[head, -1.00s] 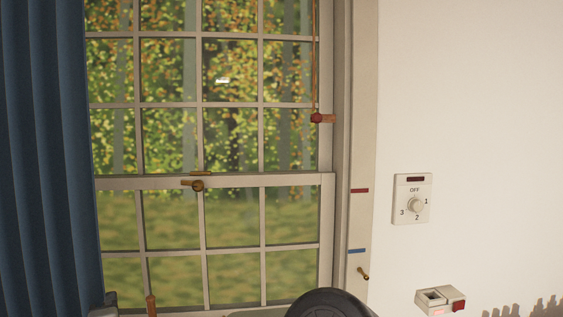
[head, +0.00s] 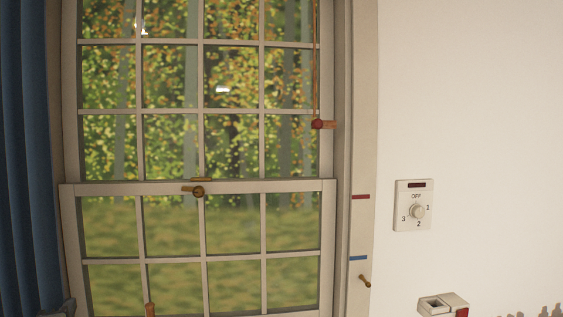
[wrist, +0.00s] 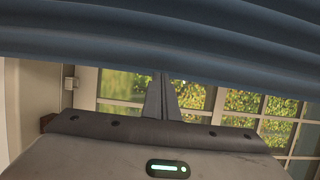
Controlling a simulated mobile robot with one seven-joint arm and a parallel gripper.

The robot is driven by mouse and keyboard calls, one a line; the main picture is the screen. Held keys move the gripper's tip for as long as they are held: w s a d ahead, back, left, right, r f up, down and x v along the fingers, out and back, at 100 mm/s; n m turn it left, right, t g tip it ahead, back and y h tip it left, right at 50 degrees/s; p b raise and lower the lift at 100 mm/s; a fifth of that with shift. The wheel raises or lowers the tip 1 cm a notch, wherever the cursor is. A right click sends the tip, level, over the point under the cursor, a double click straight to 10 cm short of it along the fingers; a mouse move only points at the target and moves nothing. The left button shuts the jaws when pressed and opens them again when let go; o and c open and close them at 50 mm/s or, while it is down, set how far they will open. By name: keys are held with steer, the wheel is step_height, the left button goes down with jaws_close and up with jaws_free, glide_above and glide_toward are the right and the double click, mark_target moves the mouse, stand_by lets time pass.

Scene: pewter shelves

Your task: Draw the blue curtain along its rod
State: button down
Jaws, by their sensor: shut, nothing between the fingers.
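The blue curtain (head: 28,160) hangs in vertical folds at the left edge of the head view, beside the window. Its rod is not in view. In the wrist view the curtain (wrist: 180,40) spans the top of the picture, close to the camera. My gripper (wrist: 161,78) shows there with its two dark fingers together and nothing between them. The fingertips reach the curtain's edge. I cannot tell whether they press on the cloth. In the head view only a small grey part, perhaps of my arm, shows at the bottom left.
The sash window (head: 200,150) fills the middle, with a brass latch (head: 195,191) on its middle rail. A cord with a red-brown pull (head: 320,124) hangs at its right. A dial switch (head: 415,207) and a small box (head: 443,306) are on the right wall.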

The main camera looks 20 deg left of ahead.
steer(key=b+v, duration=0.4)
steer(key=v, duration=0.6)
steer(key=shift+d, duration=0.4)
steer(key=shift+s, duration=0.15)
